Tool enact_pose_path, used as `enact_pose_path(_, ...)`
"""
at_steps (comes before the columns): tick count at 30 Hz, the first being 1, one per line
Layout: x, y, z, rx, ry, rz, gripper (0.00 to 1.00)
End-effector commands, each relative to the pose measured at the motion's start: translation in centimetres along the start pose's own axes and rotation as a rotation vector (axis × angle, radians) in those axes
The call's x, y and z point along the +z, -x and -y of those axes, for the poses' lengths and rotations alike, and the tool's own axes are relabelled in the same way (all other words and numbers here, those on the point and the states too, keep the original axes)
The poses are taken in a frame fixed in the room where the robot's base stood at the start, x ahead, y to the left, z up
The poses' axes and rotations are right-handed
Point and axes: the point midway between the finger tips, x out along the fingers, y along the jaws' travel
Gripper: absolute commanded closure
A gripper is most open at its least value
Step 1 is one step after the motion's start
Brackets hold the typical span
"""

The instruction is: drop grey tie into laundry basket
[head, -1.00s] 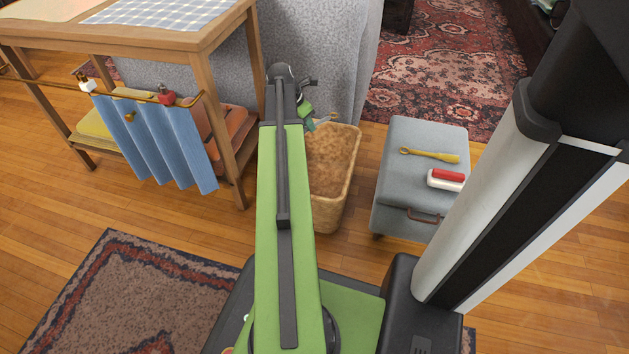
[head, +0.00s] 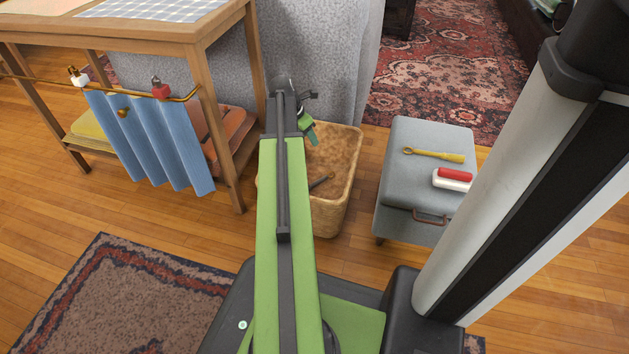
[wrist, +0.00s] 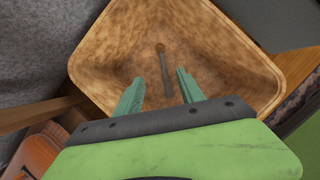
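The laundry basket (head: 335,217) is a tan woven bin on the wooden floor beside the grey upholstered furniture. My gripper (head: 308,124) is above its back left part. In the wrist view my gripper (wrist: 157,88) has its two green fingers spread apart with nothing between the tips, over the basket's open top (wrist: 235,45). The grey tie (head: 321,181) shows as a small dark, narrow shape inside the basket, apart from the fingers. It also shows in the wrist view (wrist: 165,70). I cannot tell whether it rests on the bottom.
A grey ottoman (head: 395,195) stands right of the basket, with a yellow-handled tool (head: 435,155) and a red-and-white item (head: 453,179) on top. A wooden table (head: 228,150) with a blue cloth (head: 150,140) on its rail stands to the left. Rugs lie in front and behind.

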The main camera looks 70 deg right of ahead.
Motion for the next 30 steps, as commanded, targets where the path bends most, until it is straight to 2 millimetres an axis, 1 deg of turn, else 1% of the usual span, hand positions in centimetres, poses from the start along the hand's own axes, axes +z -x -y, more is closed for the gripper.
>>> enact_pose_path(8,0.0,0.1,0.0,0.0,0.0,0.0,0.54)
enact_pose_path(11,0.1,0.9,0.0,0.0,0.0,0.0,0.54)
enact_pose_path(14,0.2,2.2,0.1,0.0,0.001,0.0,0.54)
enact_pose_path(17,0.3,4.2,0.1,0.0,0.0,0.0,0.54)
enact_pose_path(30,0.4,14.9,0.1,0.0,0.002,0.0,0.54)
